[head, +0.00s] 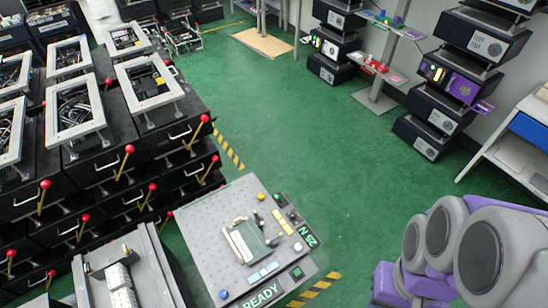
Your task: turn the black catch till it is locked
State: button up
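A grey perforated panel (205,225) stands low in the middle foreground. A small green-grey fixture with a cream bar (240,246) sits on it. A small dark part (275,239) sticks out at the fixture's right side and may be the black catch. It is too small to tell its angle or whether it is locked. My purple and grey arm links fill the lower right, apart from the panel. My gripper does not show in this view.
The panel also carries coloured buttons, a yellow bar (283,222) and a READY label (261,296). Black cabinets with red-knobbed levers (129,149) crowd the left. Dark units (334,45) and a white shelf (520,140) stand right. Green floor (300,130) is clear behind the panel.

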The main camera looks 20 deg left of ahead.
aim_at(259, 220)
jog(key=j+u, duration=0.3)
jog(key=u, duration=0.15)
jog(key=i+j+u, duration=0.15)
jog(key=u, duration=0.3)
jog(key=j, duration=0.1)
